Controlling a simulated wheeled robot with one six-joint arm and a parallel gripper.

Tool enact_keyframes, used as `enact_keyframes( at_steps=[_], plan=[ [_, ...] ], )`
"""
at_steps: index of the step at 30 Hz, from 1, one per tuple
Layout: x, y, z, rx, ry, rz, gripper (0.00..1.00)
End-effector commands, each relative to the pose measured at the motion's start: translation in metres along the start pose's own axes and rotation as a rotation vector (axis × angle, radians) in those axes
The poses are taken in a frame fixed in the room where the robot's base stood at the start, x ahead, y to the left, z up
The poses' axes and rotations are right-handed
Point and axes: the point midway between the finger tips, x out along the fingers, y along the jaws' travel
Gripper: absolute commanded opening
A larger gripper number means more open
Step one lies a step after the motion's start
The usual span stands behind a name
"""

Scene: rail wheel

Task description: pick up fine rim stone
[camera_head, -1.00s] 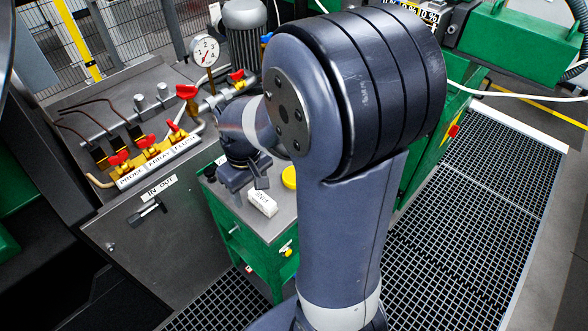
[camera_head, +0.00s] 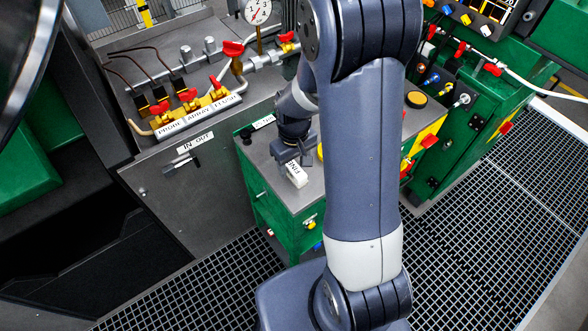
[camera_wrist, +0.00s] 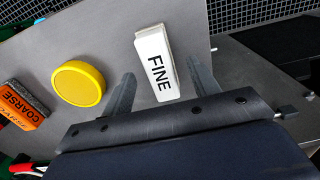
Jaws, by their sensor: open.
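The fine rim stone (camera_wrist: 157,62) is a white block with "FINE" printed in black. In the wrist view it lies on a grey bench top (camera_wrist: 105,30), its near end between the two fingers of my gripper (camera_wrist: 162,85). The fingers stand open with gaps on both sides of the stone. In the head view the stone (camera_head: 297,174) sits on the green cabinet's top, right beside my gripper (camera_head: 294,160), which points down at it. My arm hides part of the bench there.
A round yellow disc (camera_wrist: 79,83) lies left of the stone, and an orange and black block marked "COARSE" (camera_wrist: 22,104) lies farther left. Red-handled valves (camera_head: 188,97) and a pressure gauge (camera_head: 257,10) stand on the panel behind. Floor grating (camera_head: 236,290) surrounds the green cabinet (camera_head: 275,215).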

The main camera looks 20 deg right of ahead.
Motion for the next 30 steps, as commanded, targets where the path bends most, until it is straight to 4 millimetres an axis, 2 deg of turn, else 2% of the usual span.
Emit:
enact_keyframes(
  at_steps=[6,14,30],
  plan=[
    [0.02,0.0,0.0,0.0,-0.001,0.0,0.57],
    [0.022,0.0,0.0,0.0,0.001,0.0,0.57],
    [0.021,0.0,0.0,0.0,0.001,0.0,0.14]
  ],
)
